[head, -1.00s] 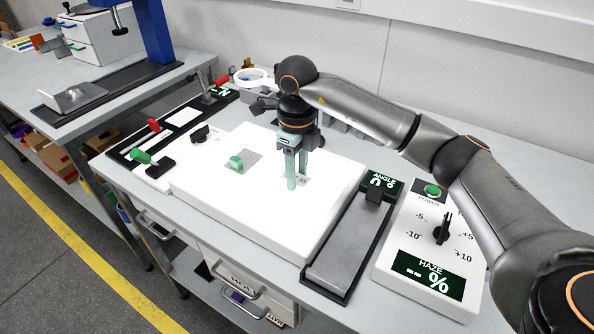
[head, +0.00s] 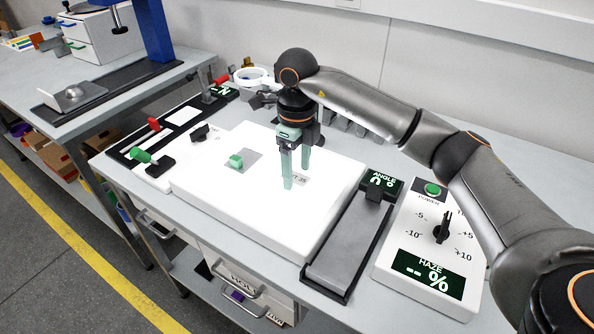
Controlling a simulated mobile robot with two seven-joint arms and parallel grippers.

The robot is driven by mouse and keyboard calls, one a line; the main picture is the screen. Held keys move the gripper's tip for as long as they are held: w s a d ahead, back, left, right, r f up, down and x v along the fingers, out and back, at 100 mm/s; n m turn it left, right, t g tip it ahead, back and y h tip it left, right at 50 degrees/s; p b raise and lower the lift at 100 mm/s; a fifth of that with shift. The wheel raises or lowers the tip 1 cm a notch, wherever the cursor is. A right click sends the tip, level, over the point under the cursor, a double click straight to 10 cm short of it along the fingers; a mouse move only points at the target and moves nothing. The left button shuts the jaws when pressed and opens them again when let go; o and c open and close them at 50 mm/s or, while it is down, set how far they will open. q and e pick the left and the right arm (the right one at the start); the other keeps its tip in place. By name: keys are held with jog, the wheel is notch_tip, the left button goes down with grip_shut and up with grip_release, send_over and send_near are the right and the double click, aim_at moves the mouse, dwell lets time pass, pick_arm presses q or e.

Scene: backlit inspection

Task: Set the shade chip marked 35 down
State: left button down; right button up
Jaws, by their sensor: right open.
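The shade chip marked 35 (head: 300,180) shows as a small pale patch with a dark marking on the bright white light panel (head: 260,215). The chip's outline is washed out by the backlight. My right gripper (head: 296,180) points down over the panel, with its two pale green fingers apart and the chip's marking beside the fingertips. I cannot tell whether a fingertip still touches the chip. My left gripper is out of view.
A grey square with a green knob (head: 237,161) lies on the panel, left of my gripper. An angle gauge (head: 345,250) and a haze meter (head: 430,250) stand to the right. A black-framed fixture (head: 150,150) with red and green handles is at the left. The panel's front is bare.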

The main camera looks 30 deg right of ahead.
aim_at(297, 178)
pick_arm(q)
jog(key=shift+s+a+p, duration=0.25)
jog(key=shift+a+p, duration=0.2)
jog(key=shift+p, duration=0.05)
pick_arm(e)
notch_tip(297, 178, up, 11)
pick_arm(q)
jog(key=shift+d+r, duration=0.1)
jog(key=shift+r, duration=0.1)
pick_arm(e)
jog(key=shift+s, duration=0.15)
